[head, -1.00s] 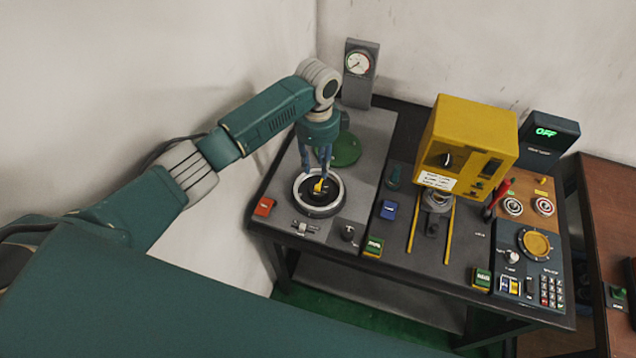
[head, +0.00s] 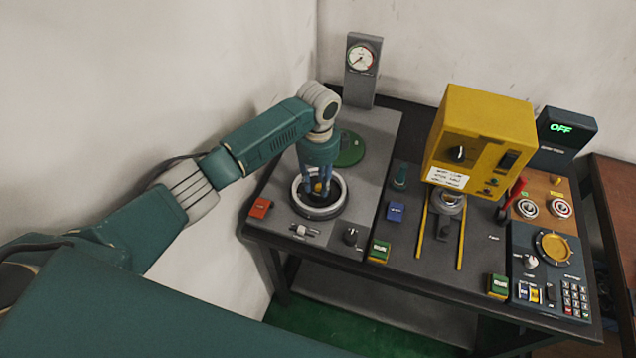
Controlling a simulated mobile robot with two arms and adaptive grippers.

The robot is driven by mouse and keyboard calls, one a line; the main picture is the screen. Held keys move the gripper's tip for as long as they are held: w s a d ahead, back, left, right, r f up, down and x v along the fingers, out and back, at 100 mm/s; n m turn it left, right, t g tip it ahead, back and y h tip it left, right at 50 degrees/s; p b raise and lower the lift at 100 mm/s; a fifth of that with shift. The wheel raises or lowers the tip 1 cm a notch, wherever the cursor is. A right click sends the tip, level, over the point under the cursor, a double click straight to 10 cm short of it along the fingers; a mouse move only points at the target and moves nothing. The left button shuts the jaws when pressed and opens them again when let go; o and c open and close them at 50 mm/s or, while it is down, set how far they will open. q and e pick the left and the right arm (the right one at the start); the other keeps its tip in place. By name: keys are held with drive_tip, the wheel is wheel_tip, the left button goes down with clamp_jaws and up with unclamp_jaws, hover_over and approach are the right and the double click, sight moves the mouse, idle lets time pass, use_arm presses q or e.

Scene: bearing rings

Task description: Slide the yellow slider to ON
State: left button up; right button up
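A small yellow piece (head: 318,187) shows inside a white-rimmed dark ring (head: 318,212) on the grey left part of the bench; I cannot tell if it is the slider. My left gripper (head: 318,192) points down into this ring. Its blue fingers stand on either side of the yellow piece; whether they touch it is too small to tell. A small sliding switch (head: 302,231) sits in front of the ring, its lettering unreadable. Another yellow piece (head: 556,181) sits on the orange panel at right. My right gripper is not in view.
A yellow machine (head: 480,120) stands mid-bench above two yellow rails. A display (head: 562,128) behind it reads OFF. A gauge post (head: 361,85) and a green disc (head: 350,149) are behind the ring. A red button (head: 260,208) lies left of it.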

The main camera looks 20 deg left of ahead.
use_arm(q)
clamp_jaws()
drive_tip(key=shift+w+f+b, duration=0.15)
drive_tip(key=shift+w+b, duration=0.5)
drive_tip(key=shift+w, duration=0.45)
drive_tip(key=shift+r, duration=0.25)
drive_tip(key=shift+o, duration=1.1)
unclamp_jaws()
drive_tip(key=shift+w+f, duration=0.1)
drive_tip(key=shift+f, duration=0.05)
drive_tip(key=shift+d, duration=0.1)
wheel_tip(320, 180, up, 12)
